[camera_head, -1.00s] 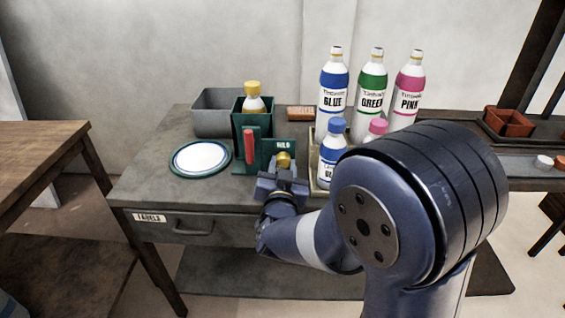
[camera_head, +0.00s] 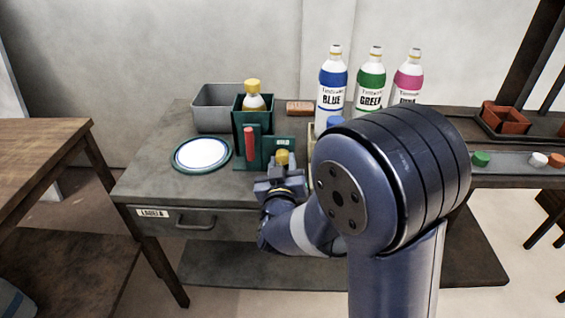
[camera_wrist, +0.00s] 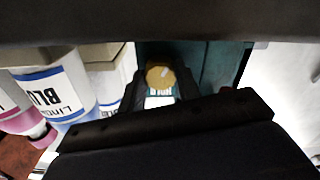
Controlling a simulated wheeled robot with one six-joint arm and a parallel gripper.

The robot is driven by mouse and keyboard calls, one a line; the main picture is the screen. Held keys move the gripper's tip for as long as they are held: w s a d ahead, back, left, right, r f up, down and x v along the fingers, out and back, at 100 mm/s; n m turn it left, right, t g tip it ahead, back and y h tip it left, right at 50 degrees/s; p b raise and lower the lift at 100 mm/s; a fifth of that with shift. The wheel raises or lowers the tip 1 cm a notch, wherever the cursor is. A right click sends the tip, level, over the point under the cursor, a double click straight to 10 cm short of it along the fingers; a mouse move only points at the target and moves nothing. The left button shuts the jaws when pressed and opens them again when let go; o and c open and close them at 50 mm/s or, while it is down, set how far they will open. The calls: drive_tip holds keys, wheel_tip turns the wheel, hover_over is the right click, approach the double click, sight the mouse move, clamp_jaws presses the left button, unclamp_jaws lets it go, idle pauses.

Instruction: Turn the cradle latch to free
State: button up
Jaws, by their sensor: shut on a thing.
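The green cradle (camera_head: 268,147) stands on the grey bench and holds a bottle with a yellow cap (camera_head: 252,88). A red handle (camera_head: 249,143) stands upright on its front. The cradle latch, a round brass knob (camera_head: 283,157), sits low on the cradle's right part, under a small green sign too small to read surely. My gripper (camera_head: 281,174) is at the knob. In the wrist view the knob (camera_wrist: 160,75) lies between the two fingertips, and my gripper (camera_wrist: 160,88) is shut on it. A pale slanting mark shows on its face. A white lettered plate (camera_wrist: 159,101) shows just below it.
A round white plate with a green rim (camera_head: 202,155) lies left of the cradle. A grey bin (camera_head: 212,108) stands behind. Blue (camera_head: 333,84), green (camera_head: 371,82) and pink (camera_head: 408,80) bottles stand at the right, partly behind my arm. A drawer (camera_head: 190,222) is below.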

drive_tip(key=o, duration=1)
drive_tip(key=shift+c, duration=0.2)
drive_tip(key=s+p, duration=0.1)
drive_tip(key=s, duration=0.9)
drive_tip(key=shift+s+a, duration=0.2)
drive_tip(key=shift+s, duration=0.2)
drive_tip(key=w, duration=0.5)
drive_tip(key=w+b, duration=0.1)
drive_tip(key=w, duration=0.5)
drive_tip(key=shift+d, duration=0.2)
drive_tip(key=shift+s, duration=0.1)
drive_tip(key=shift+s, duration=0.1)
